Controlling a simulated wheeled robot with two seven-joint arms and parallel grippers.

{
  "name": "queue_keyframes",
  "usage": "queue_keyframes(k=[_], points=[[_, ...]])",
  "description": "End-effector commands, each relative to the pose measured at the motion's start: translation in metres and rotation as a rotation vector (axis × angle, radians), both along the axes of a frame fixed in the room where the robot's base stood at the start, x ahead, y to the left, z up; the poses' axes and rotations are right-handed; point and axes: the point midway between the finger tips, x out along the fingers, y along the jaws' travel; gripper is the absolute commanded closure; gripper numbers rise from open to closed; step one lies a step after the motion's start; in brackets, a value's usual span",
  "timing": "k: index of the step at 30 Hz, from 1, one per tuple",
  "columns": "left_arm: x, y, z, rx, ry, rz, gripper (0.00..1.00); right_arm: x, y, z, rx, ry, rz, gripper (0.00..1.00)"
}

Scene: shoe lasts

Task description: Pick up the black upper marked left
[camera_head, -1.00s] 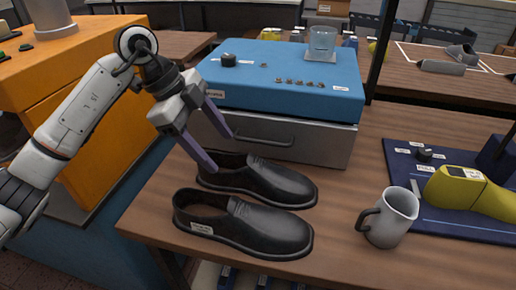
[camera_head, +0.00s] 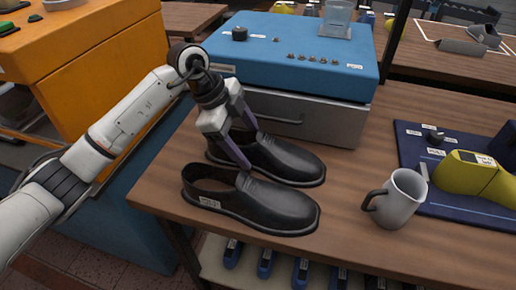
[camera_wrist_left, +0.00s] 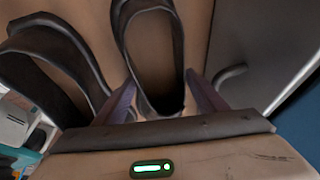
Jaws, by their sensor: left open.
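Two black uppers lie side by side on the wooden table. The near upper (camera_head: 268,207) has a small white label on its heel side, too small to read. The far upper (camera_head: 290,163) lies beside the drawer unit; no marking shows on it. My left gripper (camera_head: 248,147) is open and empty over the heel end of the far upper, one finger on each side of it. In the left wrist view the far upper (camera_wrist_left: 155,50) lies between the spread fingers, and the near upper (camera_wrist_left: 45,60) is at the left. My right gripper is out of view.
A blue-topped unit (camera_head: 290,60) with a grey drawer and handle stands close behind the far upper. A grey mug (camera_head: 398,198) stands to the right. A yellow last (camera_head: 475,172) lies on a blue mat (camera_head: 450,210). Table is clear between the uppers and the mug.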

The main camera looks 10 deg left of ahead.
Motion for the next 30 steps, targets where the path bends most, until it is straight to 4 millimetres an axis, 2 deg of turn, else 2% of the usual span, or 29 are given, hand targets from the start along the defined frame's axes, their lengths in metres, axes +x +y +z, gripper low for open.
queue_keyframes(k=[5, 10, 11, 14, 15, 23, 25, 26, 30], points=[[0.0, 0.0, 0.0, 0.0, 0.0, 0.0, 0.35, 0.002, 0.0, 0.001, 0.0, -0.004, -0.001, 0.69], [0.0, 0.0, 0.0, 0.0, -0.001, 0.0, 0.62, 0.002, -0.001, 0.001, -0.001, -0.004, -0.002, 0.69], [0.0, 0.0, 0.0, 0.0, -0.001, 0.0, 0.64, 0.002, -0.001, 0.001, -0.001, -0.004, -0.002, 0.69], [0.0, 0.0, 0.0, 0.0, 0.0, 0.0, 0.65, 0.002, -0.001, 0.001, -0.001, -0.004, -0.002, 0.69], [0.0, 0.0, 0.0, -0.001, -0.001, 0.0, 0.68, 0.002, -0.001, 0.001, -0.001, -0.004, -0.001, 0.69], [0.0, 0.0, 0.001, 0.0, -0.001, 0.0, 0.69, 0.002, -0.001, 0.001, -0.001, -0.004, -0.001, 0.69], [0.001, 0.0, 0.005, 0.0, -0.002, 0.0, 0.69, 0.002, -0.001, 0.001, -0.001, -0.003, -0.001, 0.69], [0.001, 0.0, 0.007, 0.0, -0.003, 0.0, 0.74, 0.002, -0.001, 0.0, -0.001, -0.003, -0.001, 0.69], [0.001, 0.0, 0.023, -0.001, -0.004, 0.0, 0.74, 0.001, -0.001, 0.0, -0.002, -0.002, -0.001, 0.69]])
